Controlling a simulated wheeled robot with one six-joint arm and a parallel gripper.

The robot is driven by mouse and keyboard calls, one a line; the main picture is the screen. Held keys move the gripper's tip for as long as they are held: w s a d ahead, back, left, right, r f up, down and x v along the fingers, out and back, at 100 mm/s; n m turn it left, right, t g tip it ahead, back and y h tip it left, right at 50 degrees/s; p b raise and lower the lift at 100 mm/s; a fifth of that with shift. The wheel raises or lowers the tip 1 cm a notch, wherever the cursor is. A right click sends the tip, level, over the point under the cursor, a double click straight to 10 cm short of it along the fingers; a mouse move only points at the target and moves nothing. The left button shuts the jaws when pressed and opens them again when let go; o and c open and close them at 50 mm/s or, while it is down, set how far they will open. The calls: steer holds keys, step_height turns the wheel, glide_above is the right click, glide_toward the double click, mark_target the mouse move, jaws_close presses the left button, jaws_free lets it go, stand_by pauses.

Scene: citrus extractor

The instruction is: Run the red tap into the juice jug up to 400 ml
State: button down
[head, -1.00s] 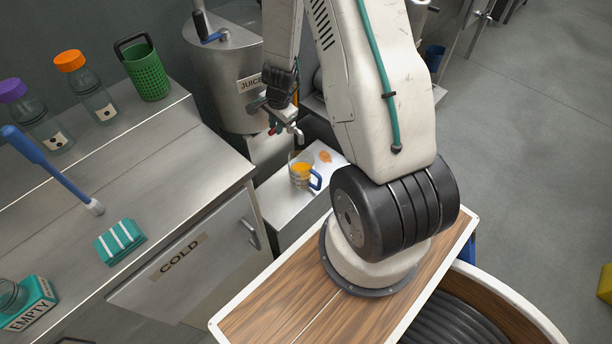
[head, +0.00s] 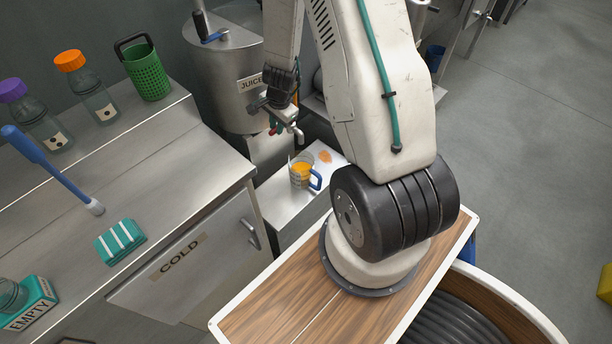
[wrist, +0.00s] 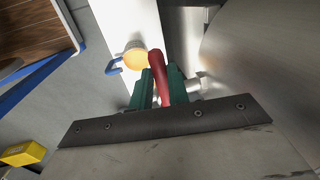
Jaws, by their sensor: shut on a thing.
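The red tap (wrist: 158,75) is on the steel juice tank (head: 228,85), above a low bench. In the wrist view my gripper (wrist: 160,88) has its green fingers on either side of the red tap handle and is shut on it. In the head view my gripper (head: 276,122) partly hides the tap. The juice jug (head: 301,175) stands upright below the spout, with orange juice inside and a blue handle to the right. It also shows in the wrist view (wrist: 135,59), beyond the handle. The jug's level marks are too small to read, and I cannot make out a stream.
The low steel bench (head: 280,203) carries the jug and an orange patch (head: 325,157). The counter at left holds bottles (head: 88,85), a green basket (head: 146,70), a teal striped block (head: 119,241) and a blue-handled brush (head: 50,165). Floor is open at right.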

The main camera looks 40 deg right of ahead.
steer(key=c, duration=1.3)
jaws_free()
steer(key=shift+s+a, duration=0.2)
steer(key=shift+a, duration=1.55)
steer(key=shift+s+a, duration=0.2)
steer(key=shift+a, duration=1.55)
steer(key=shift+r, duration=0.1)
steer(key=r, duration=0.2)
steer(key=s+r, duration=0.1)
steer(key=r, duration=0.4)
steer(key=shift+s+r, duration=0.25)
